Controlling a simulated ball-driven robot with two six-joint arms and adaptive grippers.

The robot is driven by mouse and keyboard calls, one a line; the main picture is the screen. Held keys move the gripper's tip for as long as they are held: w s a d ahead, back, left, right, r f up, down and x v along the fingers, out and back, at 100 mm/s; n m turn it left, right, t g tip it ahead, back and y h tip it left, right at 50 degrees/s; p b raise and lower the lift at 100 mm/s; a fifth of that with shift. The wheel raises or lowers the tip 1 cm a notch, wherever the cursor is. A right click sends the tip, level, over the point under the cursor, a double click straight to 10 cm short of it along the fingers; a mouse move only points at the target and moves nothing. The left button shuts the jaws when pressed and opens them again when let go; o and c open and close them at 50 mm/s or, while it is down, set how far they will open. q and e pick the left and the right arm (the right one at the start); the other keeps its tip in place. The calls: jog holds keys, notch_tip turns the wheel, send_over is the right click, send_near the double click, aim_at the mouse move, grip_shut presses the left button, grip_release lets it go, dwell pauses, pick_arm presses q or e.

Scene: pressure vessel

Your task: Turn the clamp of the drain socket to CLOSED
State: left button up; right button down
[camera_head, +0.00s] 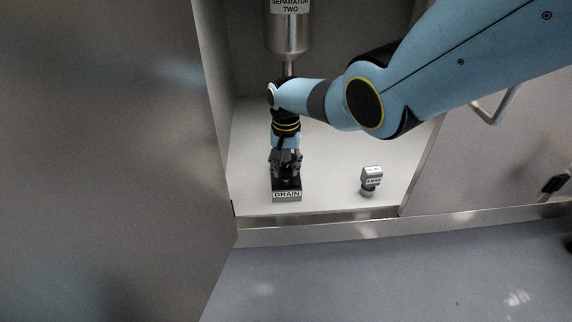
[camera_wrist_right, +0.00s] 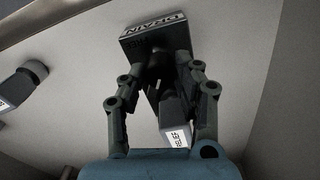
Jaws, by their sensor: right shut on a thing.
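The drain socket is a black block with a white DRAIN label (camera_head: 287,194), standing on the cabinet floor. It also shows at the top of the right wrist view (camera_wrist_right: 153,38). My right gripper (camera_head: 286,166) reaches down over it. In the wrist view its fingers (camera_wrist_right: 166,68) are shut around the dark clamp at the socket, which is mostly in shadow. A grey plug with a white label (camera_wrist_right: 175,137), apparently reading RELIEF, shows between the fingers. The clamp's setting cannot be read. My left gripper is not in view.
A steel vessel labelled SEPARATOR TWO (camera_head: 288,32) hangs above the socket. A second grey plug with a label (camera_head: 371,178) stands to the right on the cabinet floor. A large steel panel (camera_head: 110,150) fills the left. The front sill (camera_head: 330,230) is clear.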

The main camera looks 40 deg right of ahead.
aim_at(286, 169)
jog(key=n, duration=0.3)
jog(key=shift+n, duration=1.1)
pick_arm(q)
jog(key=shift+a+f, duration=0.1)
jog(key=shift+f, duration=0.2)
pick_arm(e)
jog(key=shift+n, duration=0.3)
jog(key=c, duration=1.2)
grip_release()
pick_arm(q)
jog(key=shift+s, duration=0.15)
pick_arm(e)
jog(key=shift+r, duration=0.1)
notch_tip(286, 169, up, 12)
jog(key=shift+f, duration=0.15)
